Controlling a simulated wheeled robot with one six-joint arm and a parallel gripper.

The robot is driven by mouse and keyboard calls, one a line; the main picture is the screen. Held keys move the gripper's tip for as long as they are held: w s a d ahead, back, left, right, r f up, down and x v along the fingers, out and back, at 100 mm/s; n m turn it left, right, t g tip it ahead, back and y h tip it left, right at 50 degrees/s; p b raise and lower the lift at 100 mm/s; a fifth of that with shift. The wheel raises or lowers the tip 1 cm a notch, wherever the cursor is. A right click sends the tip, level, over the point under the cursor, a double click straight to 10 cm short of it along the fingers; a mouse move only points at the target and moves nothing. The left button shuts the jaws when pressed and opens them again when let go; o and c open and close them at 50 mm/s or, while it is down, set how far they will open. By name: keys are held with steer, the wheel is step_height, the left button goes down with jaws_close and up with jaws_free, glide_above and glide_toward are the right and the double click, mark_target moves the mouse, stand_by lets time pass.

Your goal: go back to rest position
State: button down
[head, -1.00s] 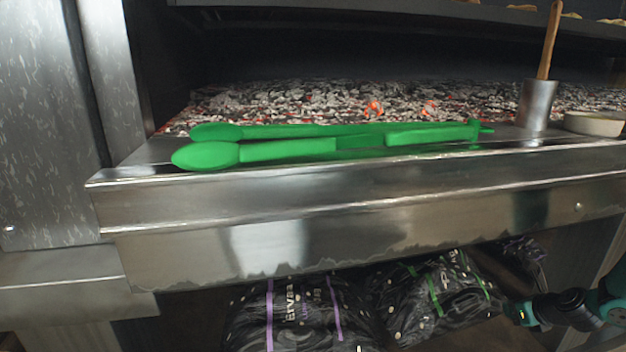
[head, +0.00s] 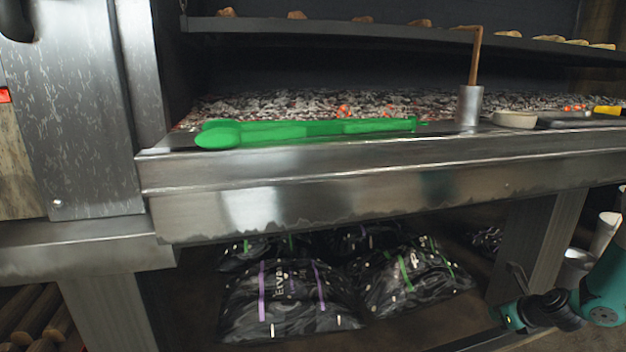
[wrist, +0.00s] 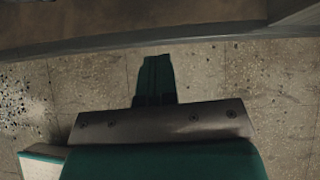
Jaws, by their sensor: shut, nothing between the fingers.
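My gripper (wrist: 155,80) shows in the wrist view with its dark green fingers together and nothing between them. It hangs over the tiled floor (wrist: 220,75), clear of any object. In the head view my teal and black arm is at the lower right, in front of and below the grill's steel ledge (head: 350,172). The fingers are hard to make out there. Green tongs (head: 300,129) lie along the ledge in front of the coals, well away from my gripper.
A metal cup (head: 468,106) with a wooden handle and a pale bowl (head: 515,119) stand on the ledge. Black charcoal bags (head: 290,300) lie underneath. A grill leg (head: 540,245) stands close to my arm, with white containers (head: 605,235) behind it.

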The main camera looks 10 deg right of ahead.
steer(key=w+a+r+n+g+y, duration=0.2)
steer(key=w+a+r+n+y, duration=0.1)
steer(key=a+r+n, duration=0.95)
steer(key=s+a+r+n+g, duration=0.1)
steer(key=s+a+r+n, duration=0.15)
steer(key=a, duration=0.35)
steer(key=s+a+r+n+g+y, duration=0.1)
steer(key=a+r+n, duration=0.3)
steer(key=a, duration=0.1)
steer(key=s+a+r+n+g, duration=0.1)
steer(key=s+a+r+n, duration=0.1)
steer(key=a+r+n, duration=0.3)
steer(key=s+a+r+n+g, duration=0.1)
steer(key=s+a+r+n, duration=0.25)
steer(key=s+n, duration=0.35)
steer(key=s+a+r+n+g, duration=0.2)
steer(key=s+a+n, duration=0.3)
steer(key=s, duration=0.5)
steer(key=s+a+r+n+g, duration=0.1)
steer(key=s+a+r+n, duration=0.1)
steer(key=s+a+n, duration=0.45)
step_height(320, 180, up, 38)
steer(key=s+d+m+p, duration=0.1)
steer(key=d+p, duration=0.1)
steer(key=p, duration=3.6)
steer(key=shift+r+h+p, duration=0.2)
steer(key=shift+h+p, duration=0.2)
